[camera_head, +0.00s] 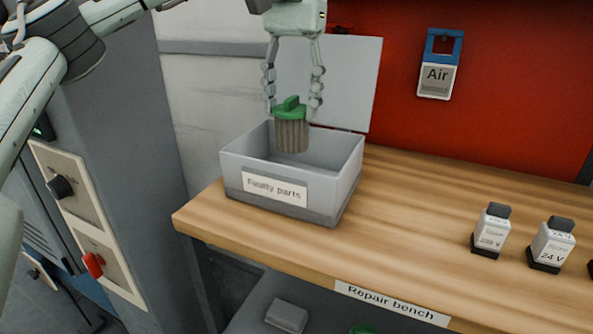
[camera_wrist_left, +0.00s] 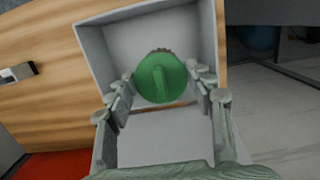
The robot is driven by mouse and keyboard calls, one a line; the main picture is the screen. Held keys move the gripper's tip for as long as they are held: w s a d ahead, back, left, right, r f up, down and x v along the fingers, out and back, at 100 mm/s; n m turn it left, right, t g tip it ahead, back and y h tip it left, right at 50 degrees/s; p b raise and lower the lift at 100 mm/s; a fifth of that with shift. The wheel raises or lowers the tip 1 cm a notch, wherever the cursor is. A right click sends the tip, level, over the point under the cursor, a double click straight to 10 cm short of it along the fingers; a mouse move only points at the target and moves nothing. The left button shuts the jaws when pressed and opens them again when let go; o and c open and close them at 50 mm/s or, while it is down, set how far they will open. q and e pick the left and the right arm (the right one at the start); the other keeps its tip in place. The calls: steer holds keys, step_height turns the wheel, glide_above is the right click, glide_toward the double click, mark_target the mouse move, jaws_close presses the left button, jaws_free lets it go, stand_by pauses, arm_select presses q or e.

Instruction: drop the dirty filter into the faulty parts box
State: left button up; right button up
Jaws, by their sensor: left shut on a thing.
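The dirty filter (camera_head: 291,134) has a green cap and a grey-brown pleated body. My left gripper (camera_head: 291,108) is shut on its green cap and holds it upright over the open faulty parts box (camera_head: 340,180). My right gripper is not in view.
The box stands at the left end of the wooden repair bench (camera_head: 410,220). A control panel (camera_head: 85,225) is at left.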

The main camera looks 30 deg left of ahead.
arm_select(q)
steer(key=shift+f, duration=0.6)
steer(key=o, duration=1.3)
steer(key=shift+c, duration=0.2)
step_height(320, 180, up, 12)
steer(key=w, duration=0.1)
steer(key=shift+w, duration=0.3)
steer(key=shift+f, duration=0.15)
steer(key=f, duration=0.4)
steer(key=s+f, duration=0.1)
steer(key=f, duration=0.6)
steer(key=shift+s+f, duration=0.25)
steer(key=shift+f, duration=0.05)
steer(key=shift+r, duration=1.75)
steer(key=shift+f, duration=0.15)
